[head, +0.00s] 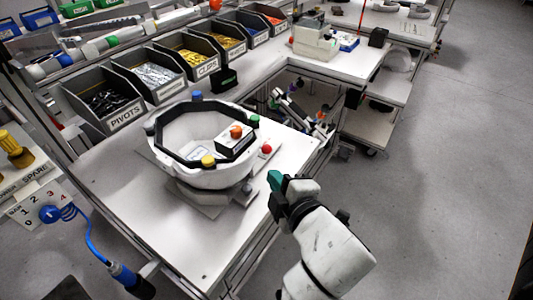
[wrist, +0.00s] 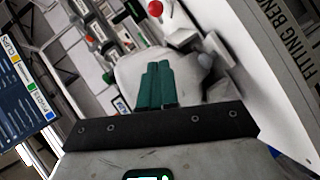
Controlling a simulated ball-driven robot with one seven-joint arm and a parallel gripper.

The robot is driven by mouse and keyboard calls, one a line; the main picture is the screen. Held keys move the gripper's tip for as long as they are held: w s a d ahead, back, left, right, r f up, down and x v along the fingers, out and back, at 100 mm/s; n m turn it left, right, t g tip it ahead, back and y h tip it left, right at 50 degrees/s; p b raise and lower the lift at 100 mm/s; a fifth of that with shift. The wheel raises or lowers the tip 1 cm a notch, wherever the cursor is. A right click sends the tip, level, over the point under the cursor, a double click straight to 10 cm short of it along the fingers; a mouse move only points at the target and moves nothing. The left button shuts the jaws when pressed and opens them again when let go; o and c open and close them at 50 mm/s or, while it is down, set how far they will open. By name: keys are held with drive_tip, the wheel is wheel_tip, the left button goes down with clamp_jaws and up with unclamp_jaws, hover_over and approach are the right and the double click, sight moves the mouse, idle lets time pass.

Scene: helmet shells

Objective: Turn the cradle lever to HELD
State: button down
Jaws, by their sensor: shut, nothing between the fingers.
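The cradle (head: 205,178) is a white bowl-shaped stand on the bench, with a black inner ring and blue, green and yellow knobs around its rim. A lever with a red ball knob (head: 267,149) sticks out at its right side; a red ball also shows at the top of the wrist view (wrist: 155,8). No HELD marking can be read. My gripper (head: 274,180) has teal fingers and is just right of the cradle, below the red knob and apart from it. In the wrist view the fingers (wrist: 157,84) are together and empty.
A small box with an orange knob (head: 236,131) sits at the cradle's right rim. Labelled parts bins (head: 103,103) line the back of the bench. The bench top (head: 190,245) in front of the cradle is clear. A blue coiled cable (head: 92,240) hangs at the left.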

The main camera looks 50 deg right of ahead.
drive_tip(key=p+x, duration=0.1)
drive_tip(key=x, duration=0.8)
drive_tip(key=shift+d+p, duration=0.1)
drive_tip(key=shift+p, duration=0.3)
drive_tip(key=d, duration=0.1)
drive_tip(key=d+f+p, duration=0.1)
drive_tip(key=shift+w+d+f, duration=0.2)
drive_tip(key=shift+w+d, duration=0.15)
drive_tip(key=shift+d, duration=0.05)
drive_tip(key=shift+d+f, duration=0.25)
drive_tip(key=shift+d, duration=0.1)
